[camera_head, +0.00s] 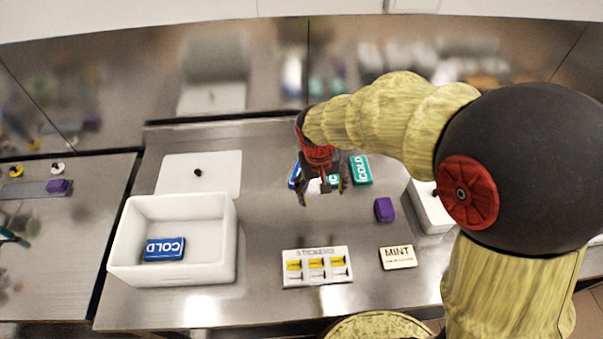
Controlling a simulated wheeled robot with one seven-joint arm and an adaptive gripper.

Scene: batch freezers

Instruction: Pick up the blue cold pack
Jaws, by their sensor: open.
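My gripper (323,194) is open, pointing down over the back middle of the steel counter (270,220). One blue cold pack (164,249), marked COLD in white, lies flat in the white bin (229,262) at the left. Another blue piece (293,175) shows just left of my gripper, mostly hidden behind it; I cannot tell its full shape. A teal cold pack (361,170) marked COLD lies right of my gripper. More teal (334,180) shows between the fingers, partly hidden. I cannot tell whether the fingers touch anything.
A purple block (384,209) lies right of my gripper. A stickers card (317,266) and a MINT label (398,257) lie at the front. A white lid (199,174) lies behind the bin. A white container (430,208) stands at the right, partly behind my arm.

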